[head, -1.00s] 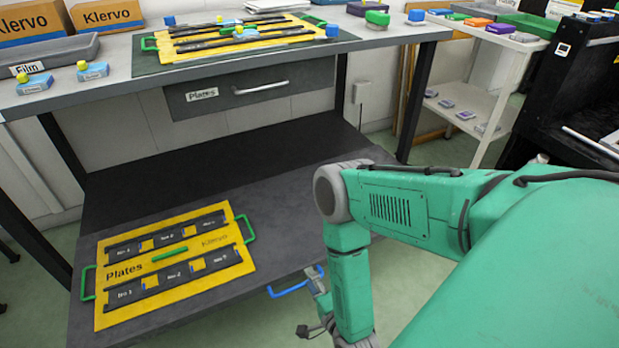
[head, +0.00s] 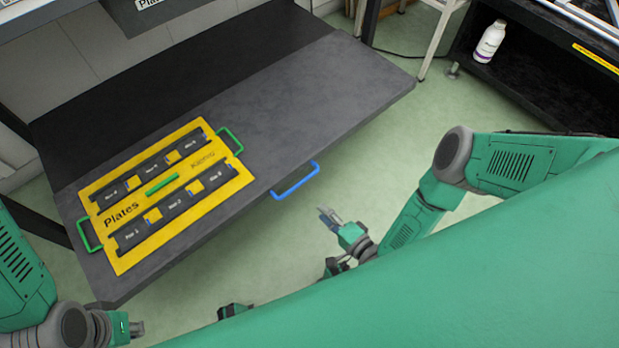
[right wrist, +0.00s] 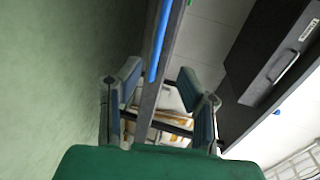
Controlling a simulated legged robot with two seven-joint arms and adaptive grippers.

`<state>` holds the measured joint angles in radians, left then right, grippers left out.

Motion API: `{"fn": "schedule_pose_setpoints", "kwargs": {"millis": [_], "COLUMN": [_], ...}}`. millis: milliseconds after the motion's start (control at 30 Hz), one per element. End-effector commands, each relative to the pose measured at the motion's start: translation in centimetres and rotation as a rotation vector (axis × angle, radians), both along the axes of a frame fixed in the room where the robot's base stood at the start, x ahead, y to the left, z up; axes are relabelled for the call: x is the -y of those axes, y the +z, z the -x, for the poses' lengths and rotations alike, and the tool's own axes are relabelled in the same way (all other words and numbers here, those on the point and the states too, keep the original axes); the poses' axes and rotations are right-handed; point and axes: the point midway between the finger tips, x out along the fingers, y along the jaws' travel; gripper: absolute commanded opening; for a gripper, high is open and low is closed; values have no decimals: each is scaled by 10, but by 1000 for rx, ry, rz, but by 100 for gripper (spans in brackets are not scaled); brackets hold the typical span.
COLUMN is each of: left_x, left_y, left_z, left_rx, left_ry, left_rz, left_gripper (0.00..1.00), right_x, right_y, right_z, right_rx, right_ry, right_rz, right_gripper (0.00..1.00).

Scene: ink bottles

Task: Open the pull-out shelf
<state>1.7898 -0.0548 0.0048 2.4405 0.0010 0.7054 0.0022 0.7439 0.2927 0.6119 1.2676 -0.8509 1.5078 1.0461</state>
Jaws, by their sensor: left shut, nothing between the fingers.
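The dark grey pull-out shelf (head: 300,100) is low down, with a black surface (head: 170,80) behind it. Its blue handle (head: 296,181) is on the front edge, right of the yellow plate board. My right gripper (head: 328,216) is in front of the handle, apart from it in the head view. In the right wrist view my right gripper (right wrist: 160,95) has its fingers spread, with the blue handle (right wrist: 160,40) and the shelf edge showing in the gap beyond the fingertips. My left gripper (head: 138,328) is shut and empty, below the shelf's near left corner.
The yellow board (head: 232,183) marked Plates, with green handles, lies on the shelf. A closed drawer (right wrist: 275,70) is above. A black rack with a white bottle (head: 489,42) stands at the right. Green floor (head: 400,120) is clear between.

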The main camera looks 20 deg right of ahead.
Motion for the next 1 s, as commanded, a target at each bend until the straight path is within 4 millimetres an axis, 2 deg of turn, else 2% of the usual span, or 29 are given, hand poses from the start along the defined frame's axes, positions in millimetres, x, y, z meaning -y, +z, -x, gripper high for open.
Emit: {"fn": "schedule_pose_setpoints", "kwargs": {"millis": [133, 233, 700, 833, 1000], "left_x": [0, 0, 0, 0, 0], "left_y": [-2, -7, -37, -42, -44], "left_z": [1, 1, 1, 1, 1], "left_rx": [-2, -2, -1, -1, -1], "left_ry": [0, 0, 0, 0, 0], "left_rz": [0, 0, 0, 0, 0], "left_gripper": [0, 0, 0, 0, 0], "right_x": [-3, -7, -40, -45, -47], "right_y": [-3, -6, -26, -28, -29], "right_z": [-6, -17, -104, -118, -126], "right_rx": [7, 7, 7, 6, 4], "right_ry": [11, 12, 10, 10, 10], "right_rz": [4, 5, 7, 8, 6], "right_gripper": [32, 32, 32, 32, 32]}}
